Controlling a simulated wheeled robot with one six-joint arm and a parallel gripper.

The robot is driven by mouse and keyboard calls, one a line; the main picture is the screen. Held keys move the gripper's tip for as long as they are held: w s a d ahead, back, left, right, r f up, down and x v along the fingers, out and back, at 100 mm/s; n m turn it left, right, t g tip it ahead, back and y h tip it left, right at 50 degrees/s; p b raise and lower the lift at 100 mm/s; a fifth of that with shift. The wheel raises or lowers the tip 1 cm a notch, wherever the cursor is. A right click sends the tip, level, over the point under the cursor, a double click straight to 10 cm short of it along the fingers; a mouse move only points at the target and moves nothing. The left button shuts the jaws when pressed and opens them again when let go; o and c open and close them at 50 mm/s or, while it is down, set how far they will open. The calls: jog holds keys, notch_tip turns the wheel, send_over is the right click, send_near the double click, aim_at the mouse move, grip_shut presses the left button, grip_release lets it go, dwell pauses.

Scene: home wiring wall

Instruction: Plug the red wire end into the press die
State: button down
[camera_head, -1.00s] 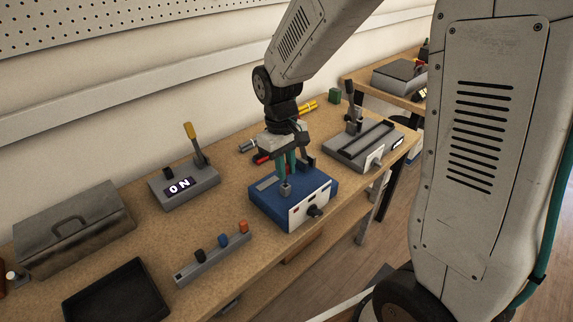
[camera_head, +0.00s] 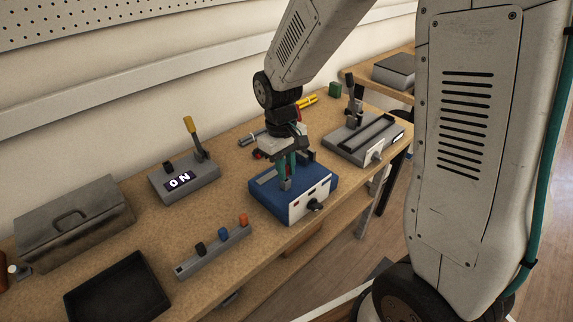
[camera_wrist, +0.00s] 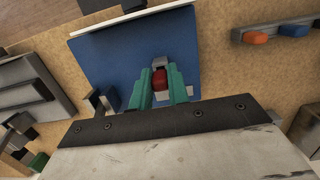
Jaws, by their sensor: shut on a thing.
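My gripper (camera_head: 287,168) is down at the top of a blue box (camera_head: 262,199) with a white front panel. In the wrist view its green fingers (camera_wrist: 162,92) are shut on the red wire end (camera_wrist: 159,79). The far tip of the red wire end meets a small grey block (camera_wrist: 158,61) on the blue top (camera_wrist: 110,55). The grey block also shows in the head view (camera_head: 286,184). I cannot tell how deep the red end sits in it. The wire's other end is hidden.
A grey strip with black, blue and orange knobs (camera_head: 212,253) lies in front. A grey switch box (camera_head: 183,185) reading ON is left, with a metal toolbox (camera_head: 72,216) and black tray (camera_head: 119,291) beyond. A grey lever device (camera_head: 363,140) stands right. Open bench lies between.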

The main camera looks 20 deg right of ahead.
jog(key=shift+f, duration=0.35)
jog(key=c, duration=1.3)
grip_release()
jog(key=shift+o, duration=0.2)
jog(key=r, duration=0.5)
jog(key=w+r, duration=0.1)
jog(key=r, duration=0.1)
jog(key=shift+a+r, duration=0.15)
jog(key=shift+r, duration=0.25)
jog(key=shift+s, duration=0.1)
jog(key=s+d+r+m+t, duration=0.1)
jog(key=s+r, duration=0.4)
jog(key=s, duration=0.6)
jog(key=s+d+r+m+t, duration=0.1)
jog(key=s+r, duration=0.4)
jog(key=s, duration=0.6)
jog(key=shift+s+d+r+m+t, duration=0.3)
jog(key=shift+d+m+t, duration=0.1)
jog(key=shift+d+m, duration=0.4)
